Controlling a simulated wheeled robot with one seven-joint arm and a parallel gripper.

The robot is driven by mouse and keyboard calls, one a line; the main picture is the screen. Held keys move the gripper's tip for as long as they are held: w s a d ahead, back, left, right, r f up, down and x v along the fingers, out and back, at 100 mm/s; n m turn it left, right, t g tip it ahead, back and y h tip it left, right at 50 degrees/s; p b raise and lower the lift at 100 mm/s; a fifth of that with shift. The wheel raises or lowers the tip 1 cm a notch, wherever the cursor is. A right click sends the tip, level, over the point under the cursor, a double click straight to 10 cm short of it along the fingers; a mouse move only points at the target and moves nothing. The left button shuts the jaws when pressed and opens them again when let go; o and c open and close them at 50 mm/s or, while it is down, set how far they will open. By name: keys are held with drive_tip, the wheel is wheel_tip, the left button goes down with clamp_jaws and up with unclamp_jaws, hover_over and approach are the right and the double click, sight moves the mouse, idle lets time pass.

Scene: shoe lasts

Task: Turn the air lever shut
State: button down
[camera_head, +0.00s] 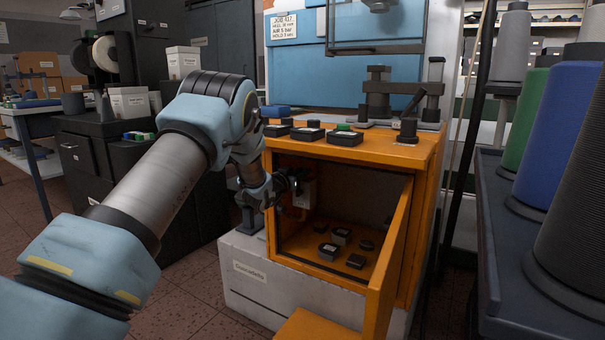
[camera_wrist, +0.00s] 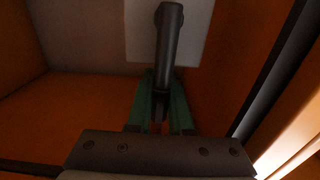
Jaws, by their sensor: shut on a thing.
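The air lever (camera_wrist: 170,45) is a dark rounded bar in front of a pale plate (camera_wrist: 140,35) in the wrist view. Its lower end lies between the green fingers of my gripper (camera_wrist: 160,115), which is shut on it. In the head view my gripper (camera_head: 288,183) reaches into the left side of the open orange cabinet (camera_head: 425,158), beside a small pale plate (camera_head: 306,194) on the inner wall. The lever itself is too small and dark to make out there.
The cabinet door (camera_head: 388,265) stands open at the right. Several small dark blocks lie on the cabinet floor, and dark boxes and a clamp-like fixture (camera_head: 377,95) stand on its top. A dark rack (camera_head: 510,270) with large thread cones is at the right.

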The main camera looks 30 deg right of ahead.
drive_tip(key=shift+s, duration=0.1)
drive_tip(key=s+m+b, duration=0.1)
drive_tip(key=m, duration=0.1)
drive_tip(key=s+d+f+m+b, duration=0.1)
drive_tip(key=m+b, duration=0.1)
drive_tip(key=shift+d, duration=0.1)
drive_tip(key=s+d+f+m+b, duration=0.2)
drive_tip(key=f+m+b, duration=0.4)
drive_tip(key=m+b, duration=0.6)
drive_tip(key=shift+s+m, duration=0.85)
drive_tip(key=shift+m, duration=0.15)
drive_tip(key=c, duration=0.8)
unclamp_jaws()
drive_tip(key=shift+r, duration=0.1)
